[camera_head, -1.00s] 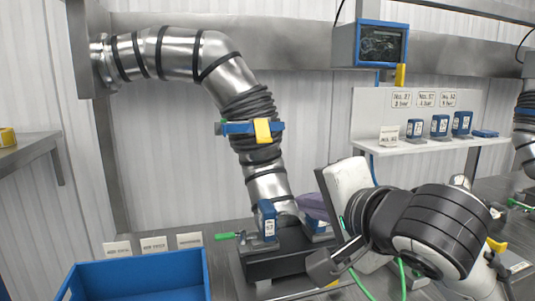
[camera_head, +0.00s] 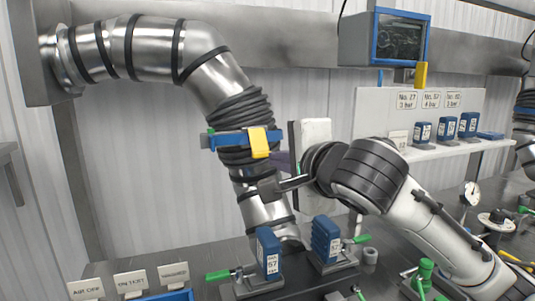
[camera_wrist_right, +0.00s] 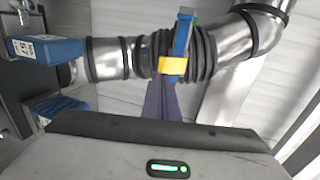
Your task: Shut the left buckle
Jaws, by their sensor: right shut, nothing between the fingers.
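On the left, a bent metal duct (camera_head: 155,48) has a black bellows (camera_head: 245,115) with a blue band (camera_head: 228,140) across it. A yellow buckle piece (camera_head: 258,142) sits on the band; whether it is fully closed is not clear. My left gripper is not in view.
Below stand two blue blocks (camera_head: 268,254) in holders with green handles (camera_head: 217,275). White cards (camera_head: 130,282) and a blue bin edge (camera_head: 178,295) are at lower left. A gauge (camera_head: 472,193) stands at the right.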

